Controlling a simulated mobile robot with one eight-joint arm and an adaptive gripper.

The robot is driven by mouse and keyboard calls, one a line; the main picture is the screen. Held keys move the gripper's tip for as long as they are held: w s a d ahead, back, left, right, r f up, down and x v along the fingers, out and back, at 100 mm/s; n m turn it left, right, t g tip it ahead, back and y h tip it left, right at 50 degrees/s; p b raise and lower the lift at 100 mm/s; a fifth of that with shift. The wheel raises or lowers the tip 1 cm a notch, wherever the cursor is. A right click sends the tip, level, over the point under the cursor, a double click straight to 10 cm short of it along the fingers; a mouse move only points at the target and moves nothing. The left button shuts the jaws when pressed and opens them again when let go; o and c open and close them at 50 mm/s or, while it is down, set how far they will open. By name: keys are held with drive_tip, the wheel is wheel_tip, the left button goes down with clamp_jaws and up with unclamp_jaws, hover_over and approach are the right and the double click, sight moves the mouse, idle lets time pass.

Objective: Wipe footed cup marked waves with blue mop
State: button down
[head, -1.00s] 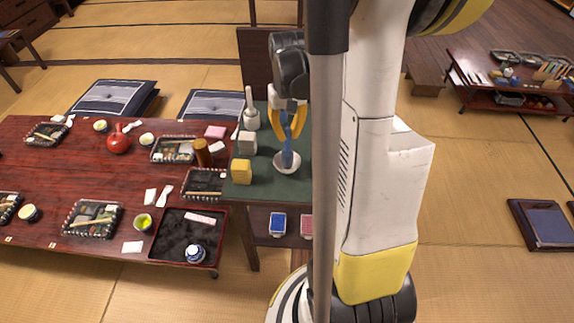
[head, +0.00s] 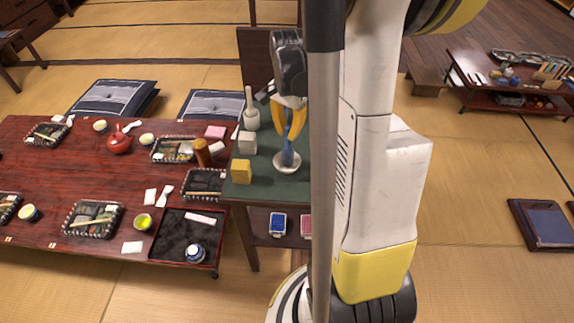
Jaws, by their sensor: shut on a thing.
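My gripper (head: 290,128) points down over the green-topped side stand, its yellow fingers shut on the upper part of a blue mop (head: 288,153). The mop is upright, and its lower end is at a pale round dish or base (head: 286,168); I cannot tell whether they touch. A small blue-and-white cup (head: 195,253) stands on the dark tray (head: 168,247) at the front right of the low red table. It may be the footed cup marked waves, but its marking and foot are too small to make out.
The side stand (head: 262,184) also holds a yellow block (head: 241,172), a pale block (head: 247,143) and a grey bottle-like thing (head: 251,112). A brown cylinder (head: 203,152) stands at the red table's (head: 60,160) right side. Blue and red packs lie on the stand's lower shelf.

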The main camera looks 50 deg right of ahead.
drive_tip(key=n, duration=0.6)
drive_tip(key=shift+w+a+n, duration=0.1)
drive_tip(key=shift+a+n, duration=0.15)
drive_tip(key=shift+n, duration=0.15)
drive_tip(key=n, duration=0.6)
drive_tip(key=shift+a+n, duration=0.2)
drive_tip(key=shift+n, duration=0.1)
wheel_tip(320, 180, up, 10)
drive_tip(key=p, duration=0.7)
drive_tip(key=shift+f, duration=0.2)
